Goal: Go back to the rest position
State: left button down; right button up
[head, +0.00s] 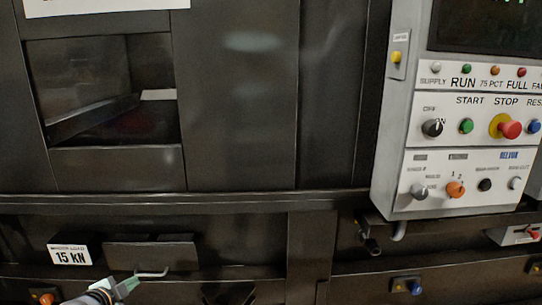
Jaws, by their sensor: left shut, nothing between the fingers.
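My left gripper (129,285) shows at the bottom left, with a greenish part near its tip. It is shut and empty, in front of the lower face of the dark compactor (240,110). It is just below a dark plate (150,253) and a pale bent rod (152,273). I cannot tell whether it touches the rod. My right gripper is out of view.
A light grey control panel (470,142) juts out at the right, with a red stop button (510,129), knobs and lamps. A recessed opening (110,92) is at the upper left. A "15 KN" label (70,256) is left of the plate. A ledge (200,204) runs across.

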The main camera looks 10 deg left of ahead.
pick_arm(q)
jog(key=s+d+f+n+g+h, duration=0.1)
jog(key=s+d+f+n+h, duration=0.1)
jog(key=s+d+f, duration=0.55)
jog(key=s+d+f+n+g+h, duration=0.1)
jog(key=s+d+f, duration=0.4)
jog(key=d+f, duration=0.5)
jog(key=s+d+f+n+h, duration=0.1)
jog(key=s+d+n, duration=0.4)
jog(key=s+d, duration=0.6)
jog(key=d+h, duration=0.1)
jog(key=d, duration=0.2)
jog(key=shift+s+d+f+g, duration=0.15)
jog(key=shift+d+f+g, duration=0.15)
jog(key=shift+d+g, duration=0.1)
